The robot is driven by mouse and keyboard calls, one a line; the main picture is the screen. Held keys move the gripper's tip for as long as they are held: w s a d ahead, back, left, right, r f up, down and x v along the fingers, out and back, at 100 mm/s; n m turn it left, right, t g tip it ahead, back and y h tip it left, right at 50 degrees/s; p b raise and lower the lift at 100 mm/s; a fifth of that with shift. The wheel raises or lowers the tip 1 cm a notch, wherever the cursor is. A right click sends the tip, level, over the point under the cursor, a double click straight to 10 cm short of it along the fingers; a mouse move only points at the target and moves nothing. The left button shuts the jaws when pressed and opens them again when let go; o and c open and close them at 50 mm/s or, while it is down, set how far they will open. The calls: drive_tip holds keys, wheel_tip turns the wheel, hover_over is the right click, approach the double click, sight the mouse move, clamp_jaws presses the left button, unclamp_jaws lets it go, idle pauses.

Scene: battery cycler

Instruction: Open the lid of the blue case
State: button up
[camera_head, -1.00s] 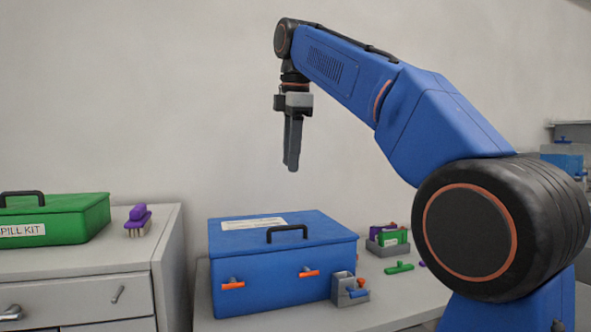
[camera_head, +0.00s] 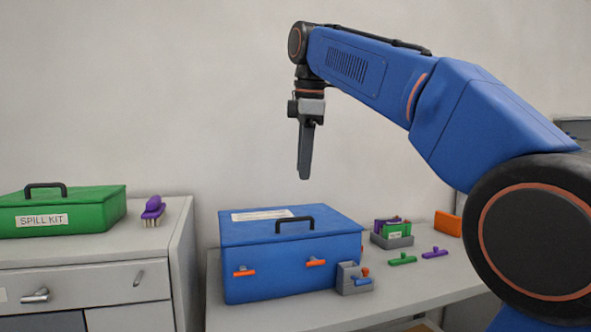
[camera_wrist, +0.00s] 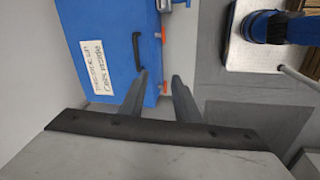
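The blue case (camera_head: 262,272) stands on the grey bench with its lid (camera_head: 262,231) shut. A black handle (camera_head: 295,224) and a white label (camera_head: 262,215) are on the lid. Two orange-tipped latches, a left one (camera_head: 244,272) and a right one (camera_head: 316,262), are on its front. My gripper (camera_head: 304,176) hangs above the case, pointing down, apart from it and holding nothing. In the wrist view, the two fingers of my gripper (camera_wrist: 160,96) are spread apart, with the case lid (camera_wrist: 92,30) and its handle (camera_wrist: 137,52) beyond them.
A small grey holder (camera_head: 352,280) with coloured tools stands close to the case's front right. A grey bin (camera_head: 391,241) and loose green (camera_head: 402,259) and purple (camera_head: 434,253) pieces lie to the right. A green spill kit (camera_head: 85,208) and a brush (camera_head: 153,209) sit on the left cabinet.

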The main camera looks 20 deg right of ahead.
drive_tip(key=s+d+f+m+t, duration=0.15)
drive_tip(key=s+f+m, duration=0.35)
drive_tip(key=s+f, duration=0.65)
drive_tip(key=s+d+f+m, duration=0.3)
drive_tip(key=s+f+m, duration=0.25)
drive_tip(key=f, duration=1.05)
drive_tip(key=s+d+f+m+t, duration=0.15)
drive_tip(key=s+f+m, duration=0.35)
drive_tip(key=s+f, duration=0.65)
wheel_tip(320, 180, up, 42)
drive_tip(key=n+g, duration=0.3)
drive_tip(key=n, duration=1.5)
hover_over(295, 219)
drive_tip(key=s, duration=0.3)
drive_tip(key=x, duration=1.1)
drive_tip(key=s+x, duration=0.1)
drive_tip(key=x, duration=0.5)
drive_tip(key=shift+w+f, duration=0.1)
drive_tip(key=shift+f, duration=0.05)
clamp_jaws()
